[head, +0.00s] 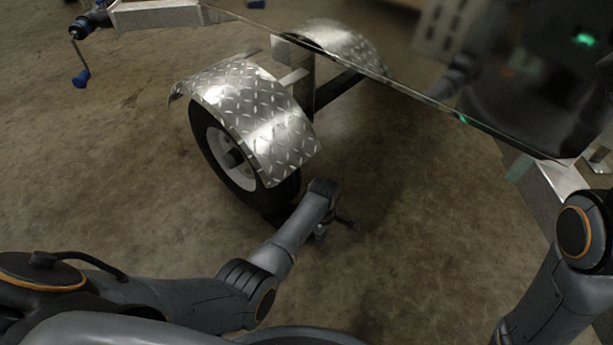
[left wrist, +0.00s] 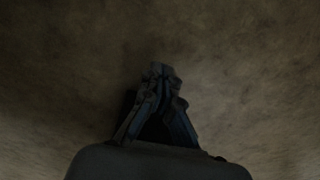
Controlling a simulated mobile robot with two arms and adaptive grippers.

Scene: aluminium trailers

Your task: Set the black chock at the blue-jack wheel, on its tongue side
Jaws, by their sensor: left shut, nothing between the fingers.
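The wheel (head: 229,159) stands under a bright diamond-plate fender (head: 250,108) in the head view. The blue jack (head: 82,75) is on the trailer's tongue (head: 155,15) at the upper left. My left gripper (head: 335,232) is low over the floor, just right of the wheel's lower end, on the side away from the jack. In the left wrist view its fingers (left wrist: 160,72) are together and empty over bare concrete. I cannot make out the black chock for certain; the dark patch at the tyre's foot, partly behind my left arm, is unclear. My right gripper is out of the picture.
A second fender (head: 340,42) shows on the far side. A dark glossy panel with a metal edge (head: 430,100) crosses the upper right, near my right arm. The concrete floor (head: 110,170) left of the wheel is clear, as is the floor right of my left gripper.

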